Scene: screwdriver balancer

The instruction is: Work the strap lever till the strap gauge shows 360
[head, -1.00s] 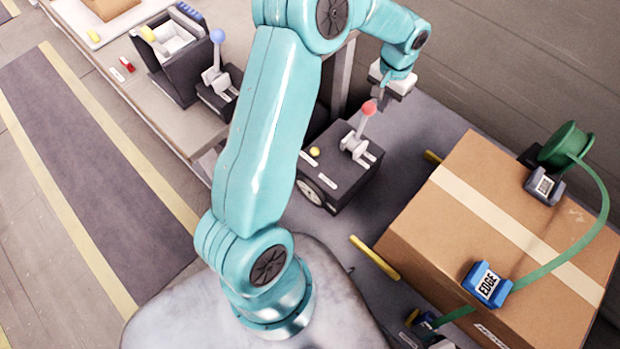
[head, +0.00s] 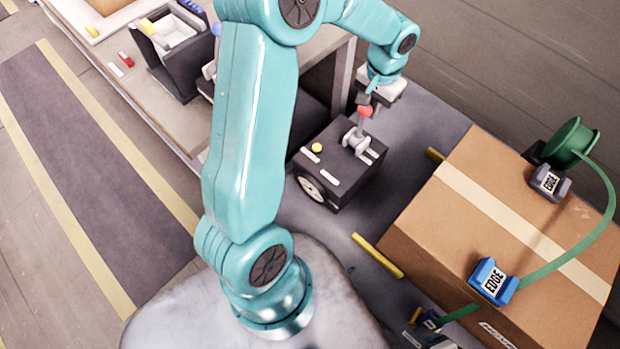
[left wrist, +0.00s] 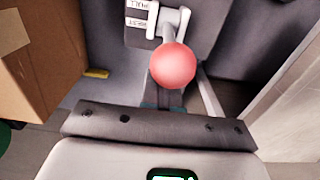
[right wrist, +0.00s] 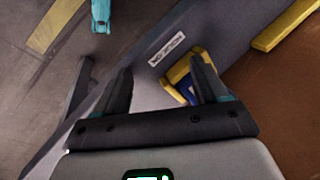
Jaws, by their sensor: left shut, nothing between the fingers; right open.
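The lever with a red knob (head: 365,111) stands on a dark box (head: 340,165) with a yellow button on top. I take it for the strap lever. A round white dial (head: 311,189) is on the box's side; its reading is too small to tell. My left gripper (head: 366,97) is shut and empty right by the knob. In the left wrist view the red knob (left wrist: 173,65) hides the fingertips, so contact is unclear. PULL and REST labels show beside the lever there. My right gripper (right wrist: 163,88) is open and empty.
A carton (head: 520,220) carries a green strap (head: 560,262), a blue edge piece (head: 493,281), a grey one (head: 550,183) and a green spool (head: 570,142). A bench (head: 165,110) stands at the left. The right wrist view shows a yellow-and-blue part (right wrist: 183,75) near the fingers.

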